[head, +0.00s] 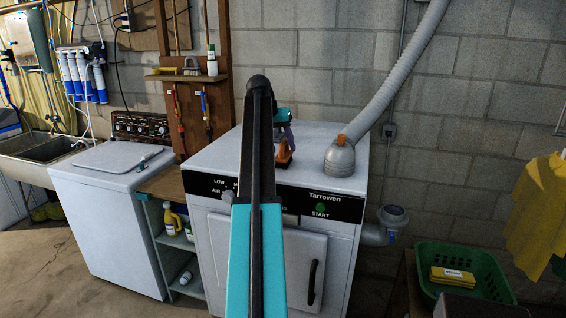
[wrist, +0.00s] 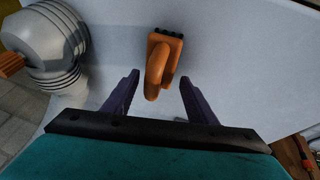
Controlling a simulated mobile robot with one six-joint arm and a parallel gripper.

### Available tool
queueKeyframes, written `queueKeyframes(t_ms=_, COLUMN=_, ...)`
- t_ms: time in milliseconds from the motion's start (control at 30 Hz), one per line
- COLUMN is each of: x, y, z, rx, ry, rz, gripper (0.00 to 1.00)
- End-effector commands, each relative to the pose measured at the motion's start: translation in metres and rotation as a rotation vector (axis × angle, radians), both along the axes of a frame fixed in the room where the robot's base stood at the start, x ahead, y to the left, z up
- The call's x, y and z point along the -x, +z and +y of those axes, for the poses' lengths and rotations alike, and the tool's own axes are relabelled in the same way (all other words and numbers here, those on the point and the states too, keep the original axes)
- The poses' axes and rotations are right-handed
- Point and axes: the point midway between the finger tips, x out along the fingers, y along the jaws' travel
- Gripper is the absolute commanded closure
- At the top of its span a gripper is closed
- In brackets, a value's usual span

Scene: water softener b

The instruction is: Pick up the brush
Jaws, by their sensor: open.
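The brush (wrist: 160,62) is orange with dark bristles at one end. It rests on the white top of the dryer (head: 218,152). In the head view the brush (head: 285,153) shows beside my arm, partly hidden by it and by the gripper. My gripper (wrist: 153,92) is open, with a purple finger on each side. In the wrist view the near end of the brush lies between the fingertips, with gaps on both sides. The rest of the brush reaches beyond the tips. In the head view my gripper (head: 287,140) is over the dryer top, at the brush.
A grey duct fitting (head: 340,158) with an orange part stands on the dryer, right of the brush. A washer (head: 110,170) stands left. A shelf (head: 188,77) with small items hangs behind. A green basket (head: 465,262) is at right. The dryer top around the brush is clear.

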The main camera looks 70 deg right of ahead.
Motion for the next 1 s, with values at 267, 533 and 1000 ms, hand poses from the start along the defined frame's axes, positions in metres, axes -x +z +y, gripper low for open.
queueKeyframes(t_ms=267, x=0.004, y=-0.027, z=-0.010, rx=-0.001, ry=0.001, rz=0.000, gripper=0.48)
queueKeyframes(t_ms=533, x=0.005, y=-0.030, z=-0.012, rx=-0.001, ry=0.001, rz=0.000, gripper=0.48)
queueKeyframes(t_ms=1000, x=0.004, y=-0.029, z=-0.012, rx=0.000, ry=0.002, rz=0.001, gripper=0.56)
